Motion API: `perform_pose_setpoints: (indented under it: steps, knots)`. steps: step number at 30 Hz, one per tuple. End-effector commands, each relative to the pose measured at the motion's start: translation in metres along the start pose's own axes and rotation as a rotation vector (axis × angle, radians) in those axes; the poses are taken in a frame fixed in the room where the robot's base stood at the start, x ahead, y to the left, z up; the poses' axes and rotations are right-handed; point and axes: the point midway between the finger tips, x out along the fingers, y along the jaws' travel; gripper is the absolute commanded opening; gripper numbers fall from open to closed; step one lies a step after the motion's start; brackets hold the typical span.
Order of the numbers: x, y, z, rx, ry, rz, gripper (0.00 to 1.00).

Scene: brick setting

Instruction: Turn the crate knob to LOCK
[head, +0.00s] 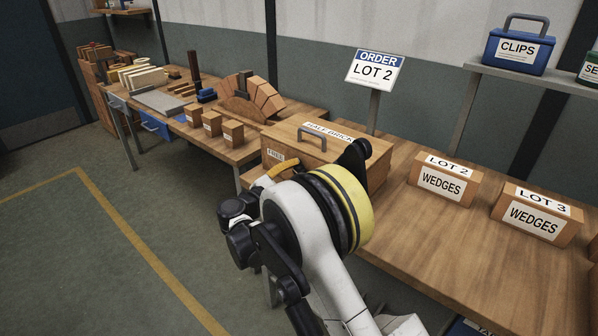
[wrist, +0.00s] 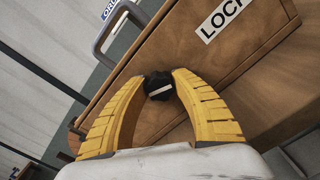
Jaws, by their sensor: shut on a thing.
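The wooden crate (head: 345,152) stands on the workbench, with a grey handle and a "HALF BRICK" label on its lid. A "FREE" label (head: 276,154) shows on its front face at the left. In the wrist view the black knob (wrist: 158,86) sits on the crate face, with a white mark lying nearly level across it in the picture. The "LOCK" label (wrist: 222,18) is up and right of the knob, partly cut off. My gripper (wrist: 160,82) has its yellow fingers shut on the knob, one on each side. In the head view my arm hides the knob.
An "ORDER LOT 2" sign (head: 375,72) stands behind the crate. Wedge boxes for LOT 2 (head: 443,181) and LOT 3 (head: 537,213) stand to the right. Small wooden blocks (head: 212,124) and a brick arch (head: 250,98) are on the left bench. Bench surface between the boxes is clear.

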Motion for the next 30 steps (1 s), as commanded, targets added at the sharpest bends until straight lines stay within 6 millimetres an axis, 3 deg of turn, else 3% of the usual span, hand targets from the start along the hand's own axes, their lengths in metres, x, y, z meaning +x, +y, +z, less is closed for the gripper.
perform_pose_setpoints:
  steps: [30]
  knots:
    - [0.0002, -0.0003, -0.0001, 0.924, 0.0, 0.0, 0.01]
